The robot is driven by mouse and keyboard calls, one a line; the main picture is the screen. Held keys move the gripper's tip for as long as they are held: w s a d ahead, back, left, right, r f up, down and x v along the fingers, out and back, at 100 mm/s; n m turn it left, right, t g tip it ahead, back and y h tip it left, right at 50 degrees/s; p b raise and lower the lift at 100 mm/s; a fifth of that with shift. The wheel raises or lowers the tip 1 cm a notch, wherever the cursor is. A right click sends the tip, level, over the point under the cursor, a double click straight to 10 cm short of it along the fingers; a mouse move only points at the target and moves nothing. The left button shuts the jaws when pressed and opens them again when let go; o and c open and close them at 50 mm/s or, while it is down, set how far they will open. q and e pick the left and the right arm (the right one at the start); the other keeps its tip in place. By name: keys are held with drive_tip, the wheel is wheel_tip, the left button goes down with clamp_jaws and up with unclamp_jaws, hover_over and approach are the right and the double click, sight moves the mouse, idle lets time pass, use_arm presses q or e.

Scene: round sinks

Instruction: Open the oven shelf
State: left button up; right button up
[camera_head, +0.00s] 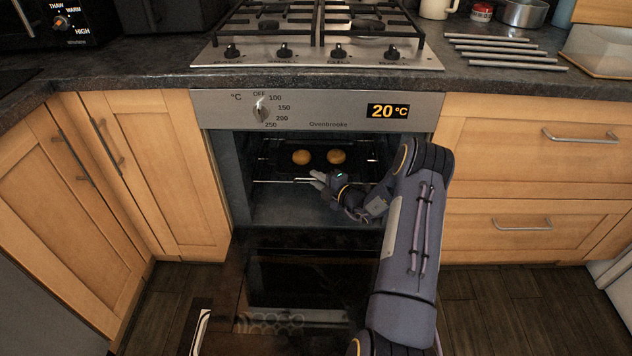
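The oven (222,190) stands open below the hob, with its door (296,278) lowered flat toward me. Inside, the wire oven shelf (275,181) shows its front bar and carries a dark tray with two round golden buns (301,157). The shelf appears to sit inside the oven cavity. My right arm reaches in from the lower right, and my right gripper (317,180) is at the shelf's front bar, near its middle. Its fingers are small and overlap the bar, so I cannot tell whether they grip it. My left gripper is not in view.
The control panel (340,110) above the opening reads 20 °C. Wooden cabinets (160,170) flank the oven on the left, and drawers (530,150) on the right. The hob (320,50) is above. Dark floor (500,310) is open at right.

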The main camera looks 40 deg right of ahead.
drive_tip(key=shift+w, duration=0.3)
clamp_jaws()
